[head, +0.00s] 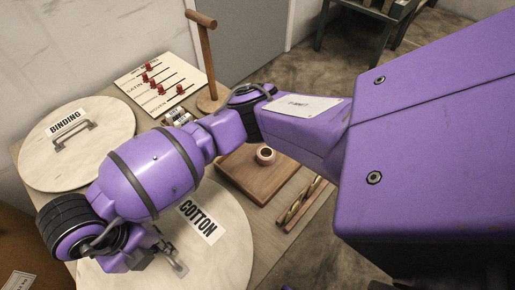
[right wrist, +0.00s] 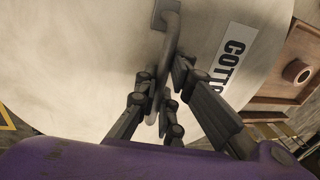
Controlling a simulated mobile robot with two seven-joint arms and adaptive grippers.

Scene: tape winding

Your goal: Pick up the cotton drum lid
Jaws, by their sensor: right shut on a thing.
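The cotton drum lid (head: 232,258) is a large pale round disc at the bottom of the head view, with a white COTTON label. My right arm covers part of it. It fills much of the right wrist view (right wrist: 80,60), where its grey bar handle (right wrist: 172,35) shows. My right gripper (head: 174,258) is at the lid's handle. In the right wrist view, the right gripper's fingers (right wrist: 162,88) are shut around the handle. I cannot tell whether the lid is raised off what is beneath it. My left gripper is not in view.
The binding lid (head: 100,160) lies at the left by the wall. Wooden rods (head: 300,203) lie right of the cotton lid.

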